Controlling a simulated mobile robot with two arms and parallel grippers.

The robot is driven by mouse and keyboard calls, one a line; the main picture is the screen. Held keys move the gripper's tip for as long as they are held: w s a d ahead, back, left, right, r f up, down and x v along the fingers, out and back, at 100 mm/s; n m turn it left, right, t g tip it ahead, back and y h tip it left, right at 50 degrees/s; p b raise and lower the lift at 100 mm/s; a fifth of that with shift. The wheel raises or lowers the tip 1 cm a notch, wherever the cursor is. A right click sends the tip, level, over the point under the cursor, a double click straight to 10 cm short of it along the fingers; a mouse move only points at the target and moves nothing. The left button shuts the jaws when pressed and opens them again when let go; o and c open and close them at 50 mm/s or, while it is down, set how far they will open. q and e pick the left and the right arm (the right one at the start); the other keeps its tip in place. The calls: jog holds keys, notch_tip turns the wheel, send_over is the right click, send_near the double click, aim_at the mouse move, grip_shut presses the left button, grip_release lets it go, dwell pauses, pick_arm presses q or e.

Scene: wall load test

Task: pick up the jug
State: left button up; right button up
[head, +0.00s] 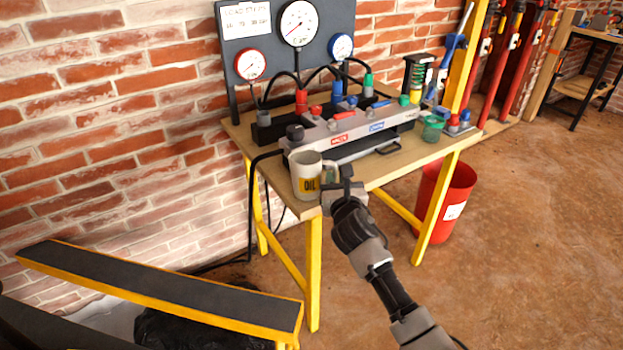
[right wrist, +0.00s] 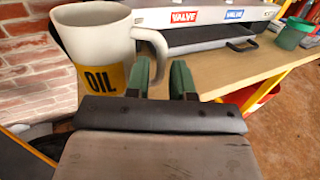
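The jug (head: 306,176) is cream white with a yellow "OIL" label and stands upright on the near left corner of the wooden bench top (head: 420,158). In the right wrist view the jug (right wrist: 98,40) fills the upper left, its handle pointing right. My right gripper (head: 343,183) is just right of the jug, on the handle side. My left gripper is not in view.
A grey valve block (head: 350,135) with hoses stands right behind the jug, below a gauge board (head: 275,65). A green cup (head: 432,128) is farther right. A red bucket (head: 447,205) stands on the floor. A yellow-edged dark plank (head: 165,287) is at the lower left.

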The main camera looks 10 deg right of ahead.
jog(key=shift+w+d, duration=0.1)
jog(key=shift+w, duration=1.35)
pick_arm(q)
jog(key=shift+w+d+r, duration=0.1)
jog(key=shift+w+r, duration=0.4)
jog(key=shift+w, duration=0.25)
pick_arm(e)
jog(key=shift+c, duration=0.3)
grip_shut()
jog(key=shift+r, duration=0.1)
